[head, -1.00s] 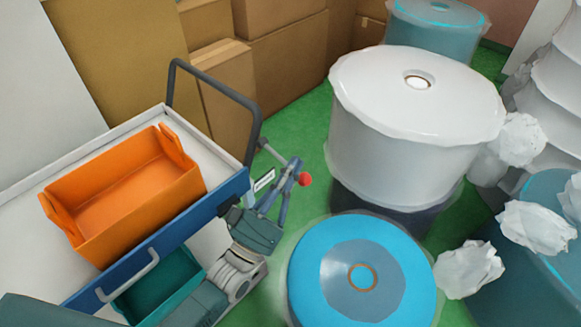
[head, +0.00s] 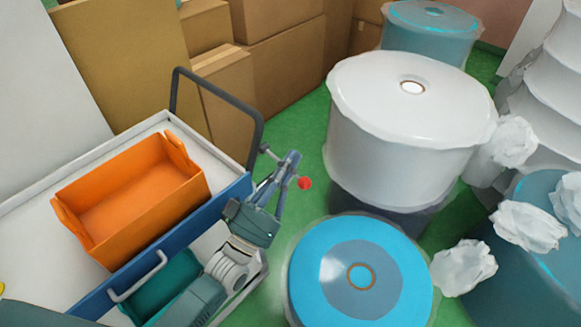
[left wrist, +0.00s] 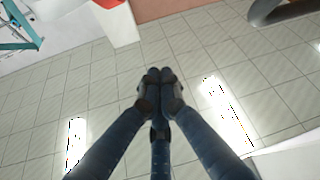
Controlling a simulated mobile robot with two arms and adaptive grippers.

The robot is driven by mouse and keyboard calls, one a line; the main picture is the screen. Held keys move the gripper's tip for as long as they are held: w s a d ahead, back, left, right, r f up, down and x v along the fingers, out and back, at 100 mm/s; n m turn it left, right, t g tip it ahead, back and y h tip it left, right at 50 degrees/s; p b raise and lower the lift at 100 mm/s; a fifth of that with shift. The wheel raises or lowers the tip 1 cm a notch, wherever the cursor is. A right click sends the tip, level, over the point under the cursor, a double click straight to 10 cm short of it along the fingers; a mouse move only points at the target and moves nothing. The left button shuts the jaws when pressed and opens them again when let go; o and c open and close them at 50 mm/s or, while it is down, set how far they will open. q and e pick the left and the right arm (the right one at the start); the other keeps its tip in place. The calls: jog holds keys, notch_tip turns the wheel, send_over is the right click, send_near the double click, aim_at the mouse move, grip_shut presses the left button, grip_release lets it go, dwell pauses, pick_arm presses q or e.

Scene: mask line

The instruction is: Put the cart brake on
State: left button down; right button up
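The cart (head: 120,149) stands at left with a white top, a blue side edge and a dark push handle (head: 219,92). A grey lever (head: 270,155) with a red knob (head: 305,183) sits by the handle's right foot. My left gripper (head: 291,158) reaches from below and its fingers overlap the lever in the head view; contact is unclear. In the left wrist view its fingertips (left wrist: 160,76) meet, with nothing visible between them. My right gripper is out of view.
An orange bin (head: 135,200) is on the cart, a teal bin (head: 165,285) below. A blue roll (head: 400,270) and a white wrapped roll (head: 400,140) stand close to the right. Cardboard boxes (head: 275,55) fill the back. Little green floor (head: 300,125) is free.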

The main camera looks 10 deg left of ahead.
pick_arm(q)
jog(key=b+v, duration=0.2)
jog(key=v, duration=0.8)
jog(key=shift+w+a+f, duration=0.25)
jog(key=shift+a, duration=0.05)
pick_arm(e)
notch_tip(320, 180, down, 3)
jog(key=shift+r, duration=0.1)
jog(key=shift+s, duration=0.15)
